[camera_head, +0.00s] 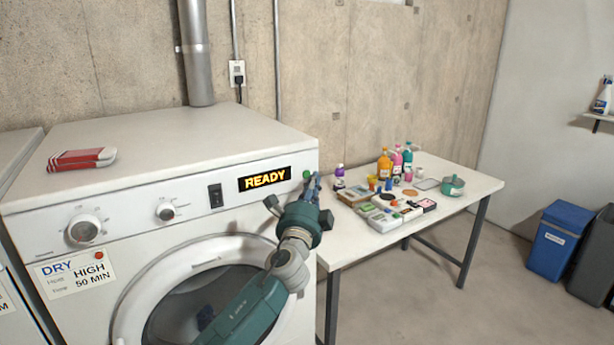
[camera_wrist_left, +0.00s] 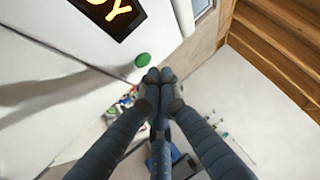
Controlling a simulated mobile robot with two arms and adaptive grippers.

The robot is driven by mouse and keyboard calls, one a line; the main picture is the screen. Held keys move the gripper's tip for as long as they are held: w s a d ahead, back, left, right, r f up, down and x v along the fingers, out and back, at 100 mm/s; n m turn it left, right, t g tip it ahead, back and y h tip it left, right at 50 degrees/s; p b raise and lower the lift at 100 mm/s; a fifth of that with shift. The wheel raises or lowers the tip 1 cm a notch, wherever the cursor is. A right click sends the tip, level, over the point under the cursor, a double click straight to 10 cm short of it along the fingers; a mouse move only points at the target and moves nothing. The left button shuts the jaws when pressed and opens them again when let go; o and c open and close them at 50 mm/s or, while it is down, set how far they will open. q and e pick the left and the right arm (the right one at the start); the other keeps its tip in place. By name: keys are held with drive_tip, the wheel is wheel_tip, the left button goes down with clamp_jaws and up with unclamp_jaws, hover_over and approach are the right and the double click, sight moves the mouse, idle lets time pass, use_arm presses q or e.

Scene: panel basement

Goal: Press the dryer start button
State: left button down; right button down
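The white dryer (camera_head: 215,140) stands at the left, with a lit display (camera_head: 265,178) reading "READY". The round green start button (camera_head: 307,174) is at the right end of its panel; it also shows in the left wrist view (camera_wrist_left: 142,60). My left gripper (camera_head: 313,184) is at the panel's right end, very close to the button. In the left wrist view its fingertips (camera_wrist_left: 159,75) are together and empty, just to the lower right of the button. I cannot tell whether they touch the panel. My right gripper is not in view.
The panel also has a large knob (camera_head: 84,229), a small knob (camera_head: 166,211) and a black switch (camera_head: 216,196). A red-and-white item (camera_head: 82,159) lies on top. A white table (camera_head: 345,245) with bottles and boxes stands to the right. Floor in front of the table is clear.

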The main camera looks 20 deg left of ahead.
use_arm(q)
drive_tip(key=shift+w+a, duration=0.25)
drive_tip(key=shift+a, duration=0.1)
